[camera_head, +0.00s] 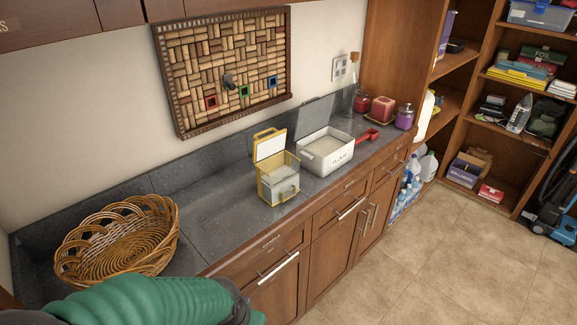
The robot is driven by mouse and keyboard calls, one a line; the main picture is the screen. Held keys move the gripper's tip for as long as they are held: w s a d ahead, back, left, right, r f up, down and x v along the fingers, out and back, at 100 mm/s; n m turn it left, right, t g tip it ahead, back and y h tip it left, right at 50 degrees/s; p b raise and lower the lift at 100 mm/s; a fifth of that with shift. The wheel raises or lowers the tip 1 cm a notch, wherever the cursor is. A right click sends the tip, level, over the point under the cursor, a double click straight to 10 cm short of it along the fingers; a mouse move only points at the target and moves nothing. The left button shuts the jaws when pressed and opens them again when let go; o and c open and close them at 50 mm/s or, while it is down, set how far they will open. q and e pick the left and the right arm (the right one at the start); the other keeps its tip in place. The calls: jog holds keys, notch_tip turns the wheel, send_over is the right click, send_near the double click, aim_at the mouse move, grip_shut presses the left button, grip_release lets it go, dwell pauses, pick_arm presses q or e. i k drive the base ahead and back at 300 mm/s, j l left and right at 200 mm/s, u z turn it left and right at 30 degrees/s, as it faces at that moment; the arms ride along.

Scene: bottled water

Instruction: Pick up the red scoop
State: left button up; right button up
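The red scoop (369,134) lies on the dark counter, just right of the white flour box (325,152). It is small in this view, and I cannot tell whether it touches the box. The flour box is open, with its lid raised at the back and pale contents inside. A green arm of mine crosses the bottom left, far from the scoop. Its end is dark and cut by the bottom edge, and no gripper fingers show. My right gripper is not in view.
A yellow-framed box (278,187) with a raised lid stands left of the flour box. A wicker basket (118,243) sits at left. Red jars (382,109) and a purple jar (404,117) stand behind the scoop. The tiled floor (430,255) in front of the cabinets is clear.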

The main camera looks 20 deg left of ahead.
aim_at(370, 135)
jog(key=i+l+u, duration=0.1)
jog(key=u, duration=0.3)
jog(key=i+l+u, duration=0.1)
jog(key=u, duration=0.25)
jog(key=l+u, duration=0.15)
jog(key=u, duration=0.25)
jog(key=i+l+u, duration=0.1)
jog(key=u, duration=0.3)
